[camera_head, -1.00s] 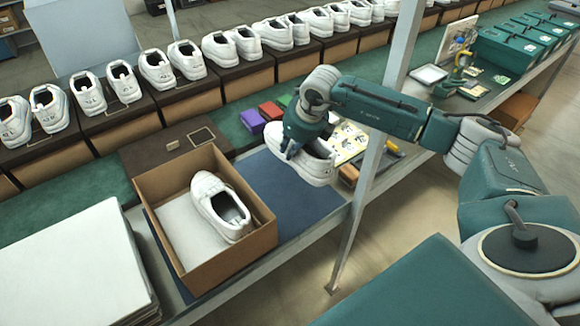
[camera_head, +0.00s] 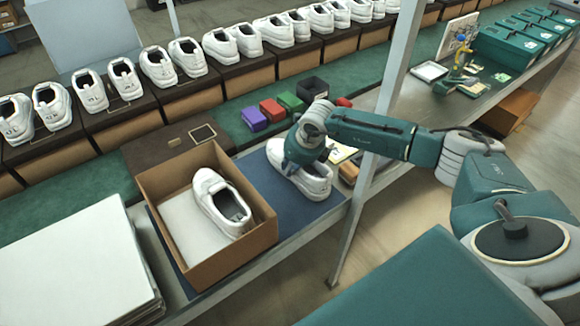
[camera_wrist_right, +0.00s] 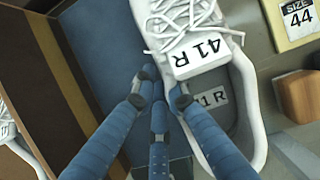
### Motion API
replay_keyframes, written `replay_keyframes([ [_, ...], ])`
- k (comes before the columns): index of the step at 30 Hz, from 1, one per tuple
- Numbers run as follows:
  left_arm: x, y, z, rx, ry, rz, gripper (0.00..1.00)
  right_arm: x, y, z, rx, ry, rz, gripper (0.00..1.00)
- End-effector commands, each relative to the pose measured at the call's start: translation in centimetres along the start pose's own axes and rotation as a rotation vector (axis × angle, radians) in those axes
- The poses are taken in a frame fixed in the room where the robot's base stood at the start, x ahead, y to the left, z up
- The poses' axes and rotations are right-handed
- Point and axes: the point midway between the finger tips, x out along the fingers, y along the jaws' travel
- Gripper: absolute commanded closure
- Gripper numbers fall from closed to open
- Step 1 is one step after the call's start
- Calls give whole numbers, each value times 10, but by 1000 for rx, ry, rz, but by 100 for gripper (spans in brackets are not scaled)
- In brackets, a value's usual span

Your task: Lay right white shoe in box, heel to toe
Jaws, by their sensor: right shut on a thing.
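The right white shoe (camera_head: 315,183), tagged "41 R", is in my right gripper (camera_head: 298,165), over the blue mat to the right of the box. In the right wrist view, the gripper (camera_wrist_right: 160,88) pinches the side wall of the shoe (camera_wrist_right: 252,100) at its opening; the laces point up the picture. I cannot tell whether the sole touches the mat. The open cardboard box (camera_head: 222,262) holds another white shoe (camera_head: 208,187) on its right side, with white paper (camera_head: 180,222) bare on the left. My left gripper is out of view.
The blue mat (camera_head: 262,180) lies under and beside the box. Small purple (camera_head: 254,119), red and green boxes and a black bin (camera_head: 313,88) stand behind. A grey post (camera_head: 365,185) rises right of the shoe. A white stack (camera_head: 75,265) lies left.

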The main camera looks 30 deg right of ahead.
Motion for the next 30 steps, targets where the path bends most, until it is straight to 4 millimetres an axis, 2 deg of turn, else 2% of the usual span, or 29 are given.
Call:
replay_keyframes([
  [1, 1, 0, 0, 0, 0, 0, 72, 1, 0, -1, 0, 1, 0, 82],
  [3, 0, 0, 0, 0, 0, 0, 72, 1, 0, 0, 0, 1, 0, 69],
  [15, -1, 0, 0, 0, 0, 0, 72, -1, -1, 0, 0, -1, -1, 69],
  [19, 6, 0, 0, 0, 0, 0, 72, -21, -1, -1, -2, -3, -2, 69],
  [23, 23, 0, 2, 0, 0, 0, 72, -46, -4, 1, -2, -5, -3, 69],
  [27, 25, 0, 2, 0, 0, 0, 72, -77, -4, 2, -1, -3, -2, 69],
  [30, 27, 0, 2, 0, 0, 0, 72, -91, -4, 2, 0, -2, -1, 69],
])
